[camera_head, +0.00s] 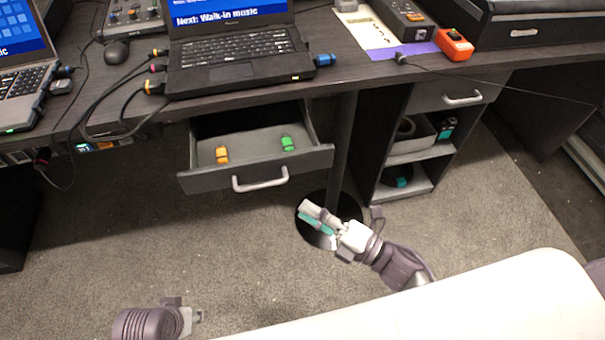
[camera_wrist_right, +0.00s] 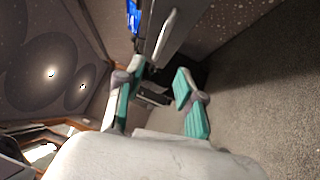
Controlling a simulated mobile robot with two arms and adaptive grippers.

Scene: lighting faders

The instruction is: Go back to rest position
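My right gripper (camera_head: 312,216) is in the middle of the head view, in front of the desk and lower than the open drawer, over the floor. In the right wrist view its two teal-padded fingers stand apart with nothing between them (camera_wrist_right: 158,85). My left gripper (camera_head: 197,316) shows only in part at the bottom left of the head view, low over the floor. Its fingers are mostly hidden, so I cannot tell whether it is open. Neither gripper touches the desk or drawer.
The desk drawer (camera_head: 255,182) is pulled open, with an orange item (camera_head: 222,154) and a green item (camera_head: 287,143) inside. The desk (camera_head: 350,80) holds a black laptop (camera_head: 235,60) and cables. An open shelf unit (camera_head: 408,190) stands right. Carpet (camera_head: 110,245) is clear at left.

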